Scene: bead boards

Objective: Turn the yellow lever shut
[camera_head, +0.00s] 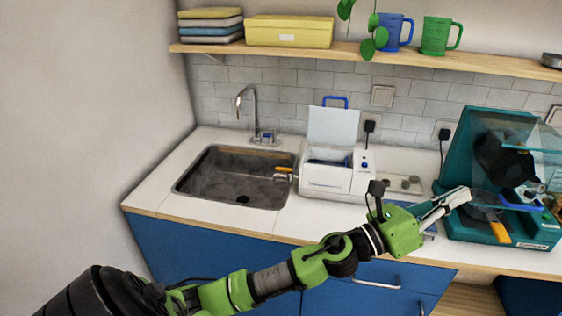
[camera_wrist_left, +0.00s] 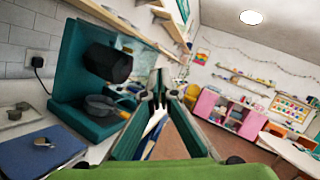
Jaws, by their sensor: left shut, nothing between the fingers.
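A yellow-orange lever (camera_head: 500,232) sticks out at the front of the teal machine (camera_head: 459,226), low and near the counter's edge. Another yellow-orange handle (camera_head: 284,169) is on the left side of the white machine (camera_head: 325,180), beside the sink. My left gripper (camera_head: 468,193) is shut and empty, at the left front of the teal machine, above and left of its lever and apart from it. In the left wrist view the fingers (camera_wrist_left: 160,78) meet at the tips beside the teal machine (camera_wrist_left: 75,60). My right gripper is not in view.
The teal machine has a raised clear cover (camera_head: 540,140) and a dark round part (camera_head: 503,158). A sink (camera_head: 215,168) with a tap is at left. A blue board (camera_wrist_left: 40,148) lies on the counter near my left gripper. A shelf (camera_head: 380,58) runs above.

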